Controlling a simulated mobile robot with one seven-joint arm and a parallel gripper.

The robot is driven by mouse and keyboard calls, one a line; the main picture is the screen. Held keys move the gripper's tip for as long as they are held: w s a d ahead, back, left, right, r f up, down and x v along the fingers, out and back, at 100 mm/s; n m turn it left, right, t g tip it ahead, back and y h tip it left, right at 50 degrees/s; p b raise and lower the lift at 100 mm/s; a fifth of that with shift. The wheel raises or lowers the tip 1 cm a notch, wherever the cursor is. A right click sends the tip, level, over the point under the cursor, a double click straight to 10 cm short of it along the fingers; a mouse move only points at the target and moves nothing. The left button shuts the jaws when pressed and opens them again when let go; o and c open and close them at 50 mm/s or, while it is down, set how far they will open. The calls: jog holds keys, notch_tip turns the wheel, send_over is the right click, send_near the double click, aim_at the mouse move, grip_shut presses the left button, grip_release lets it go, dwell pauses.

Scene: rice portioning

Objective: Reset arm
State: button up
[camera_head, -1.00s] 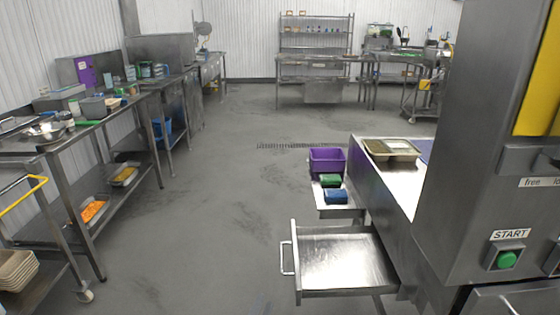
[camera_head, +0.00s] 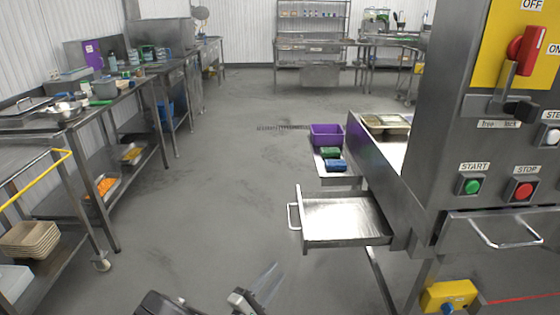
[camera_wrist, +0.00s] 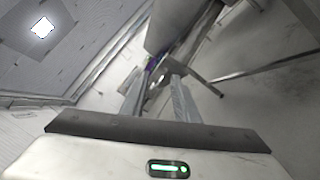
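My gripper (camera_wrist: 156,78) shows in the wrist view with its two fingers apart and nothing visible between them. In the head view, part of my arm and gripper (camera_head: 264,284) shows at the bottom edge, above bare floor, to the left of the machine and below the open drawer tray. The gripper appears to touch nothing. The wrist view is tilted, with a ceiling light at its upper left and grey metal structures beyond the fingers.
The machine (camera_head: 440,100) with START and STOP buttons stands at the right. Its metal drawer tray (camera_head: 345,220) sticks out leftward. A purple bin (camera_head: 326,136) stands behind it. Steel tables (camera_head: 100,110) and a cart with stacked trays (camera_head: 30,240) line the left. The middle floor is clear.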

jog(key=s+d+r+m+g+y, duration=0.1)
jog(key=s+d+r+m+g, duration=0.45)
jog(key=r, duration=0.25)
jog(key=s+d+r+m+g+y, duration=0.1)
jog(key=s+d+r+m+g, duration=0.35)
jog(key=d+r, duration=0.3)
jog(key=s+d+r+m+g+y, duration=0.1)
jog(key=s+d+r+m+g, duration=0.4)
jog(key=r, duration=0.4)
jog(key=s+a+r+m+t+y, duration=0.2)
jog(key=s+r+t+y, duration=0.2)
jog(key=s+r+y, duration=0.6)
notch_tip(320, 180, up, 23)
jog(key=s+h+p, duration=0.1)
jog(key=h+p, duration=0.1)
jog(key=p, duration=1.9)
jog(key=shift+s+a, duration=0.1)
